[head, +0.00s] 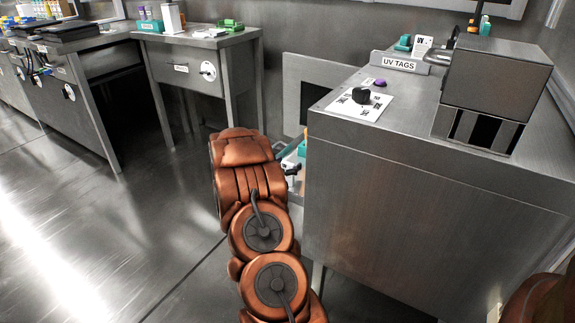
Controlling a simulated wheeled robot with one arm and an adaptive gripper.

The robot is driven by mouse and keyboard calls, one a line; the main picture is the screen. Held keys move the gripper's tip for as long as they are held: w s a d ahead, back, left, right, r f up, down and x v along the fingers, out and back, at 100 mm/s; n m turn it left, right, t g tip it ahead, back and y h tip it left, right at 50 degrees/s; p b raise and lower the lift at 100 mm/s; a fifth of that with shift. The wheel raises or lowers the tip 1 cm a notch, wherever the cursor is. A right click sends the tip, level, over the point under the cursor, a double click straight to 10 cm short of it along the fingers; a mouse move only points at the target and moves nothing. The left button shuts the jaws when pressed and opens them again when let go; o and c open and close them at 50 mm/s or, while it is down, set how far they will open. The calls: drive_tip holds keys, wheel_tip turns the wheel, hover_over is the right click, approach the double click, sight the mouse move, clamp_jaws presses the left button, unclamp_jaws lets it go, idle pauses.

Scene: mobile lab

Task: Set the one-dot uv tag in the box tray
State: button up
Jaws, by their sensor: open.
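A sign reading "UV TAGS" (398,64) stands on the metal bench at right. In front of it lie a small purple disc (380,82) and a white card with black marks (346,106). A black knob-like piece (361,95) sits on the card. A small white card marked "UV" (422,43) stands behind the sign. I cannot make out dots on any piece, so I cannot tell which is the one-dot uv tag. I cannot identify the box tray for sure. My arm reaches up the middle of the view, left of the bench, and my gripper is not visible.
A metal box-shaped device (496,85) stands on the right bench (440,185). Teal and white items (292,157) show low between my arm and the bench. A side table (190,37) at the back holds a green tray-like item (230,26). The floor at left is clear.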

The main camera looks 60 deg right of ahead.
drive_tip(key=shift+r, duration=0.1)
drive_tip(key=shift+a+r, duration=0.15)
drive_tip(key=shift+a, duration=0.05)
drive_tip(key=a+r+p, duration=0.1)
drive_tip(key=a+p, duration=0.2)
drive_tip(key=a, duration=0.8)
drive_tip(key=shift+s+a+r, duration=0.25)
drive_tip(key=shift+r, duration=0.05)
